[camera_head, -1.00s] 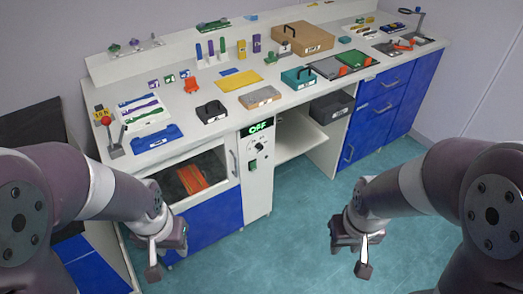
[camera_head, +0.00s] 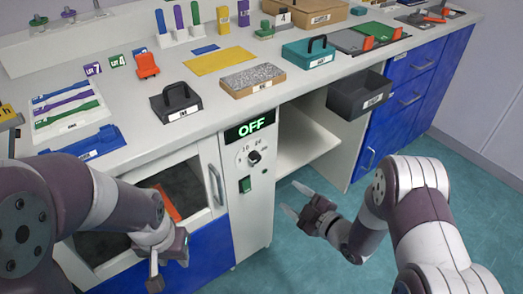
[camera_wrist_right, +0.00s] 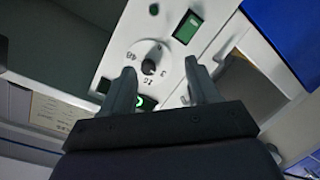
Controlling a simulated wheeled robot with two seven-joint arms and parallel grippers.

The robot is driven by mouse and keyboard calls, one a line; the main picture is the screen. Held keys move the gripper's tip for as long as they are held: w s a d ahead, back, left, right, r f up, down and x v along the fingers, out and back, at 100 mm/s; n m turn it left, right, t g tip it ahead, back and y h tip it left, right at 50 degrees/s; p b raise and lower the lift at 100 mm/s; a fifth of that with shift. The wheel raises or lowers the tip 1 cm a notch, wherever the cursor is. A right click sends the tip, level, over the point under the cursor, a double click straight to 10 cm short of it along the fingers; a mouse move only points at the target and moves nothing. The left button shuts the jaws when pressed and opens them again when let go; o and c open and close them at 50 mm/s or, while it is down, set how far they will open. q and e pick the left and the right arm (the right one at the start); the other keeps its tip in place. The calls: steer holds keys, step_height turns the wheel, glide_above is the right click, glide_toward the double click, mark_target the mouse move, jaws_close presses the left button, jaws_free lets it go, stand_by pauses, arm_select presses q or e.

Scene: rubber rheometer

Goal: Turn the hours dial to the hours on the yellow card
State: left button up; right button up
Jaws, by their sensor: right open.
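The hours dial, a black knob (camera_head: 254,157) on a white round scale, is on the front of the white control panel (camera_head: 255,218), below a display (camera_head: 249,128) reading OFF. It also shows in the right wrist view (camera_wrist_right: 148,68), ringed by numbers. My right gripper (camera_head: 294,199) is open and empty, right of the panel and lower than the dial. In the right wrist view its fingers (camera_wrist_right: 160,70) appear either side of the dial, apart from it. A yellow card (camera_head: 6,112) is cut off at the left edge, unreadable.
A green switch (camera_head: 245,184) sits below the dial. The oven door handle (camera_head: 215,185) juts out left of the panel. An open shelf (camera_head: 305,143) and a dark grey bin (camera_head: 358,95) are to the right. The floor before the panel is clear.

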steer(key=n+t+y, duration=0.1)
steer(key=n+y, duration=0.1)
glide_toward(258, 160)
steer(key=b+x, duration=0.3)
steer(key=x, duration=0.5)
steer(key=shift+w+a, duration=0.25)
steer(key=shift+a, duration=0.05)
steer(key=shift+r, duration=0.1)
steer(key=c, duration=1)
